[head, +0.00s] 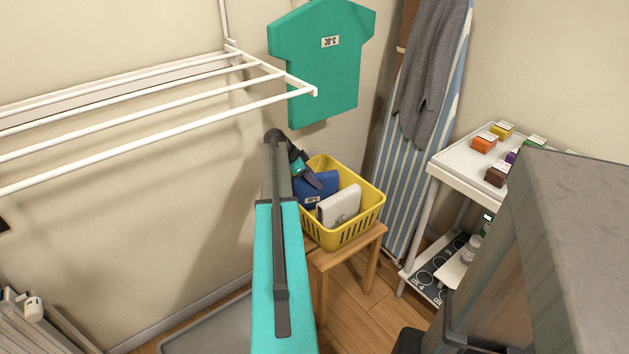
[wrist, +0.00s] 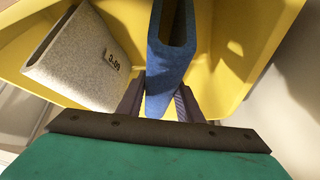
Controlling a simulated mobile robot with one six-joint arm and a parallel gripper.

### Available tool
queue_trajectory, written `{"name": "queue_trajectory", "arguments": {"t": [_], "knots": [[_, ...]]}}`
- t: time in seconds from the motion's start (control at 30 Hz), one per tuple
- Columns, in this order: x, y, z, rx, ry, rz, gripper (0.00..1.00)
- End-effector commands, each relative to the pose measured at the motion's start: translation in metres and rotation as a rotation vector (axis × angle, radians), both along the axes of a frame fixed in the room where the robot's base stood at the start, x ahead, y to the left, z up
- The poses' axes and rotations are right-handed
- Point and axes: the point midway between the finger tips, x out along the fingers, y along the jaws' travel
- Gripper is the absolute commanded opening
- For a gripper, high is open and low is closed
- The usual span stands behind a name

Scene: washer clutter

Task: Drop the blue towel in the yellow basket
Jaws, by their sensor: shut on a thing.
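The blue towel (head: 325,184) is folded, carries a white label, and shows inside the outline of the yellow basket (head: 358,227). My gripper (head: 314,181) is at its top edge. In the wrist view the blue towel (wrist: 168,65) stands between the two dark fingers of my gripper (wrist: 160,104), which is shut on it. The yellow basket (wrist: 238,62) spreads around it there. I cannot tell whether the towel touches the basket floor. A light grey towel (head: 340,206) is in the basket beside it, and it also shows in the wrist view (wrist: 82,62).
The basket stands on a small wooden stool (head: 345,257). A white drying rack (head: 150,95) is on the left wall, with a teal shirt sign (head: 325,75) behind. An ironing board (head: 392,195) and a white cart (head: 455,172) with small boxes stand right. A grey-topped cabinet (head: 575,200) is nearer.

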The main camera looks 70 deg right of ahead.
Motion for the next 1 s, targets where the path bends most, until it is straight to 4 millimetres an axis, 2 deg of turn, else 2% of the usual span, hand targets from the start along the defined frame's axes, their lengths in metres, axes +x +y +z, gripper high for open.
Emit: {"name": "queue_trajectory", "arguments": {"t": [0.23, 0.27, 0.37, 0.77, 1.0], "knots": [[0.000, 0.000, -0.003, 0.000, 0.000, 0.000, 0.10], [0.000, 0.000, -0.003, 0.000, 0.000, 0.000, 0.36], [-0.001, 0.000, -0.002, 0.001, 0.000, -0.001, 0.51], [-0.001, 0.000, 0.000, 0.000, 0.000, -0.001, 0.51], [0.008, 0.006, 0.016, -0.001, 0.000, 0.001, 0.51]]}}
